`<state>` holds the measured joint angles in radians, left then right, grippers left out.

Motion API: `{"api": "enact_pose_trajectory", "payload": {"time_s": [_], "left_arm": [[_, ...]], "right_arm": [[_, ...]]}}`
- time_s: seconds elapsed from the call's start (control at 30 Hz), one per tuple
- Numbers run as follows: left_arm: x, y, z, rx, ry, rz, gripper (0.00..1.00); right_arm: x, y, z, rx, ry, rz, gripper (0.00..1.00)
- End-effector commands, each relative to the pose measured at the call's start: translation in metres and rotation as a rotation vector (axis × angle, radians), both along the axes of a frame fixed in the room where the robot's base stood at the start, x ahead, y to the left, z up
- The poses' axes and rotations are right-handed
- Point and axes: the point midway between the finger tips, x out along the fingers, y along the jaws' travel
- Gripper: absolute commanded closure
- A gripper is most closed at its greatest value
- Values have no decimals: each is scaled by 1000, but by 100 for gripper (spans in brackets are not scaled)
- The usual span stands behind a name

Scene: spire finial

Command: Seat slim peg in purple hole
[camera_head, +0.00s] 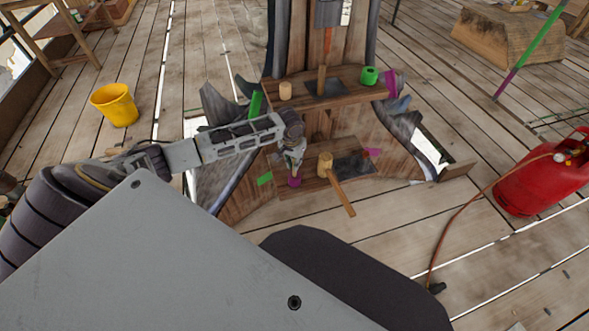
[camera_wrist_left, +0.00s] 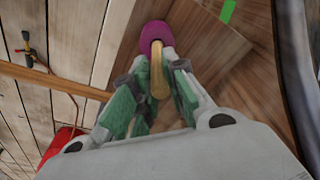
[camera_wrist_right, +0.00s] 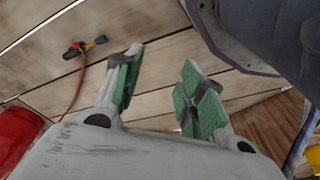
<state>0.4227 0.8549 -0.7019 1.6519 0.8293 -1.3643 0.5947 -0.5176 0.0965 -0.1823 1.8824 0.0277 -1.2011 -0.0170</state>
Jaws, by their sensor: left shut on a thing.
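The purple ring-shaped piece with the hole (camera_wrist_left: 152,32) lies at the top of the left wrist view, on a wooden surface. In the head view it shows as a small purple spot (camera_head: 294,182) on the lower wooden step. My left gripper (camera_wrist_left: 160,78) is shut on the slim tan peg (camera_wrist_left: 157,74), right at the purple piece. The peg's far end meets the purple hole; how deep it sits is hidden. In the head view my left gripper (camera_head: 295,158) points down over the purple spot. My right gripper (camera_wrist_right: 158,75) is open and empty, above floor planks.
A mallet (camera_head: 340,190) lies on the lower step, right of my left gripper. A tan block (camera_head: 285,90) and a green cylinder (camera_head: 369,76) stand on the upper shelf (camera_head: 350,93).

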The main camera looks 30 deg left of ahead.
Motion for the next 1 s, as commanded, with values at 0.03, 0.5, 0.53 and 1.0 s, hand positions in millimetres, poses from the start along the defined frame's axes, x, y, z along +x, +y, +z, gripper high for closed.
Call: {"api": "enact_pose_trajectory", "payload": {"time_s": [0.03, 0.5, 0.53, 1.0], "left_arm": [[0, 0, 0, 0, 0, 0, 100], [0, 0, -10, 1, 2, 0, 100], [0, 0, -12, 1, 2, 0, 100], [0, 0, -42, 0, 0, -1, 100]], "right_arm": [[0, 0, 0, 0, 1, 0, 60], [-2, 0, 1, 0, 8, 3, 60], [-2, 1, 2, -1, 10, 3, 60], [1, 6, 32, 14, 1, 5, 60]]}}
